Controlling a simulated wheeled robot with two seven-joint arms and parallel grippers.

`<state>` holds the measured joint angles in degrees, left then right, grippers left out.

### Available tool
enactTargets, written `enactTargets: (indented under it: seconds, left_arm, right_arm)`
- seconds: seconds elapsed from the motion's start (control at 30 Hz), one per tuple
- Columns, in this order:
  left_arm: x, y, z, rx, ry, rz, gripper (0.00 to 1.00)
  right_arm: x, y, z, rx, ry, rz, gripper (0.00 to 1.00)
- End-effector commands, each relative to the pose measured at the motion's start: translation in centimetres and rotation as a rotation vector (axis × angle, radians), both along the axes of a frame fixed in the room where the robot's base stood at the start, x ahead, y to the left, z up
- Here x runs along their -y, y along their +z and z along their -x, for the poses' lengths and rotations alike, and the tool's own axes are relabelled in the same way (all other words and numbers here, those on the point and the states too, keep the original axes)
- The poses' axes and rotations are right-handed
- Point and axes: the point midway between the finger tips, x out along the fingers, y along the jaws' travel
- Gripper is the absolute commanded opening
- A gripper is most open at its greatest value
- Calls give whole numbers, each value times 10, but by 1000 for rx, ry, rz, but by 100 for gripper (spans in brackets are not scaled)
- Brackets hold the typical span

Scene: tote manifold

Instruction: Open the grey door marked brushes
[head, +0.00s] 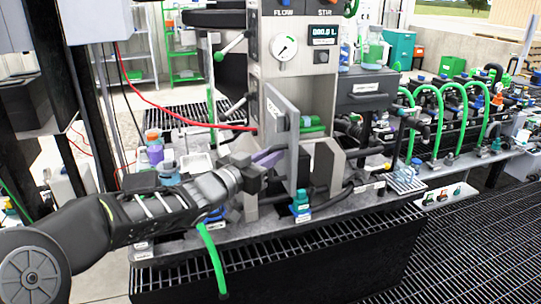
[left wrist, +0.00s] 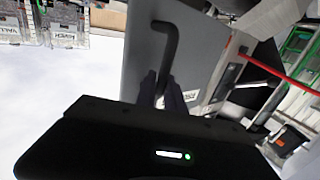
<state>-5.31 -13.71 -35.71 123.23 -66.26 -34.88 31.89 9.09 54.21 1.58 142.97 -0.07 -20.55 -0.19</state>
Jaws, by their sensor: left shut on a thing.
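The grey door (head: 283,120) stands ajar, swung out from the front of the grey cabinet. Its label is too small to read in the head view. In the left wrist view the grey door (left wrist: 195,35) fills the middle, with a black bar handle (left wrist: 168,45) on it. Part of a label (left wrist: 190,97) shows beside the fingers but cannot be read fully. My left gripper (head: 268,166) is at the door's near side. In the left wrist view my left gripper's fingers (left wrist: 161,88) are shut on the handle. My right gripper is not in view.
Green items (head: 312,126) show in the cabinet opening behind the door. A teal-capped bottle (head: 301,207) stands below the door at the bench front. A red hose (head: 175,113) runs behind the arm to the cabinet.

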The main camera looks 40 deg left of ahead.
Motion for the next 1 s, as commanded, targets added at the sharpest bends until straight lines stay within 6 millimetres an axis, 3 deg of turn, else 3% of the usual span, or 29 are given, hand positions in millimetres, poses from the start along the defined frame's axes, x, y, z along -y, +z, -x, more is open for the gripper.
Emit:
enactTargets:
  seconds: [0.03,0.17,0.2,0.43,0.8,1.0]
  left_arm:
    - [-3,8,0,17,4,3,0]
    - [-3,9,0,18,5,4,0]
    - [-3,9,0,18,5,4,16]
    - [-2,9,0,19,2,2,34]
    - [0,8,1,17,-2,0,34]
    - [-2,9,20,18,0,1,34]
  right_arm:
    - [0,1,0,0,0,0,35]
    - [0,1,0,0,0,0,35]
    - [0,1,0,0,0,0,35]
    - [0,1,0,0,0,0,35]
    - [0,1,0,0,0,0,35]
    - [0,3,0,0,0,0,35]
